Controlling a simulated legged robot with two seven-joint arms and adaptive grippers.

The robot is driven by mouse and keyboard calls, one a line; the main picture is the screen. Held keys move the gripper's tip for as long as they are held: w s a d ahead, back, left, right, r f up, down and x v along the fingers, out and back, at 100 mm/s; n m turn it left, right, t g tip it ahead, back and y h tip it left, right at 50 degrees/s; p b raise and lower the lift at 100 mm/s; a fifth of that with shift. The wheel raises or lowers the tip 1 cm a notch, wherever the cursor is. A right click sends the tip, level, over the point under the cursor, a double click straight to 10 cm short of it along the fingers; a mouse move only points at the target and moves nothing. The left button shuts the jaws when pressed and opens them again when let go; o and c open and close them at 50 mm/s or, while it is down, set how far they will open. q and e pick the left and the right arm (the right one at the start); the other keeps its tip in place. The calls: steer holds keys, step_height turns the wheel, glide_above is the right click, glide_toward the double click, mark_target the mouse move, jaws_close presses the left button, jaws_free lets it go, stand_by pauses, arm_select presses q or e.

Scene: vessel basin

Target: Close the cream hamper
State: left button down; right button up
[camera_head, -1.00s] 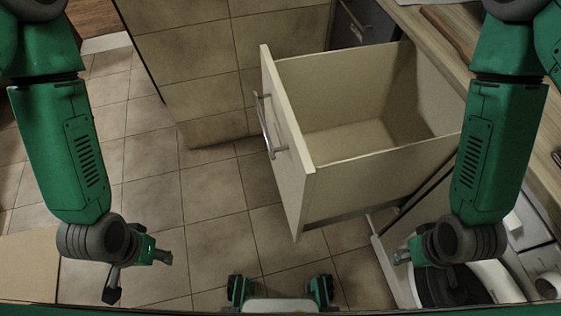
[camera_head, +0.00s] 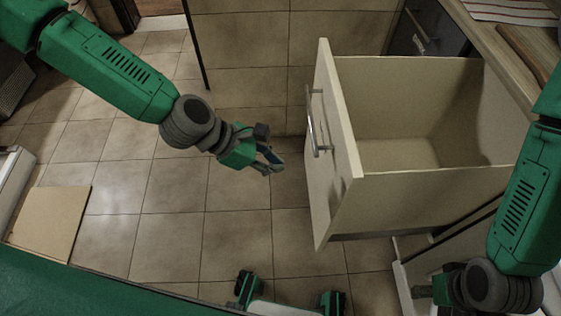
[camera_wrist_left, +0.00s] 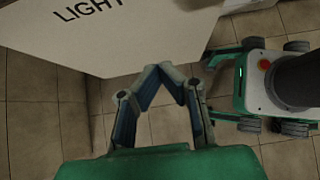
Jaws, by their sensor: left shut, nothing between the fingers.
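The cream hamper (camera_head: 430,190) is a deep pull-out drawer standing wide open at the right in the head view, empty inside as far as I see. Its front panel (camera_head: 330,170) faces left and carries a metal bar handle (camera_head: 313,125). My left gripper (camera_head: 277,163) is shut and empty, a short gap left of the front panel and lower than the handle. In the left wrist view its fingertips (camera_wrist_left: 167,72) meet just below a pale panel (camera_wrist_left: 120,40) marked "LIGHT". My right gripper (camera_head: 418,291) hangs low at the right; its fingers are too unclear to judge.
A wood counter (camera_head: 500,50) runs above the hamper at the right. Tiled cabinet panels (camera_head: 250,70) stand behind. An open white appliance door (camera_head: 405,290) is near my right arm. The tiled floor (camera_head: 150,220) left of the hamper is mostly clear.

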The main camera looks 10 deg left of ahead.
mark_target(325, 178)
arm_select(q)
steer(key=d+f, duration=0.1)
steer(key=d, duration=0.2)
steer(key=w+d+f, duration=0.1)
steer(key=d+f, duration=0.1)
steer(key=w+d+f+b, duration=0.1)
steer(key=d+f, duration=0.1)
steer(key=d, duration=0.1)
steer(key=shift+d, duration=0.3)
steer(key=shift+w+d, duration=0.1)
steer(key=shift+d, duration=0.15)
arm_select(e)
steer(key=shift+d+f, duration=0.25)
steer(key=shift+f, duration=0.55)
arm_select(q)
steer(key=shift+d, duration=0.1)
